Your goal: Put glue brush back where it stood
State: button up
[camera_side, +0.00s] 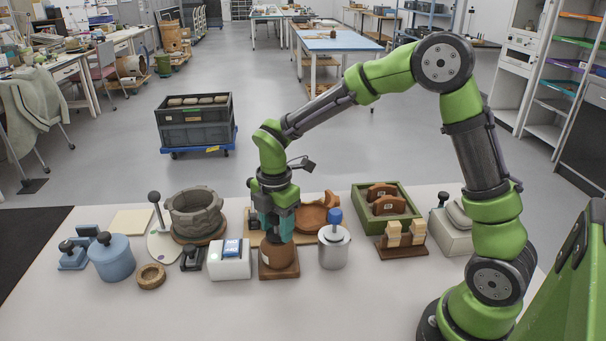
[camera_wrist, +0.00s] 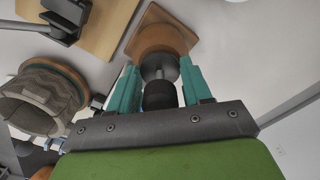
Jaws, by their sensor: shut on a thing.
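The glue brush shows in the wrist view as a black handle (camera_wrist: 160,97) with a grey shaft and a dark round part at its far end. My gripper (camera_side: 277,236) is shut on the handle, with a teal finger on each side of it, also seen in the wrist view (camera_wrist: 160,88). Beneath is a brown holder on a square wooden base (camera_side: 279,271); it also shows in the wrist view (camera_wrist: 160,40). The brush's far end overlaps the holder's mouth there; I cannot tell whether it is inside or just above.
A white box with a blue top (camera_side: 230,261) stands close left of the holder. A metal pot with a blue knob (camera_side: 333,249) stands close right. Behind are a grey sherd vessel (camera_side: 195,209) and a brown bowl (camera_side: 311,217). The table's front is clear.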

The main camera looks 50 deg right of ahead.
jog(key=shift+f, duration=0.35)
dwell(0.5)
jog(key=o, duration=0.9)
notch_tip(320, 180, up, 17)
dwell(0.4)
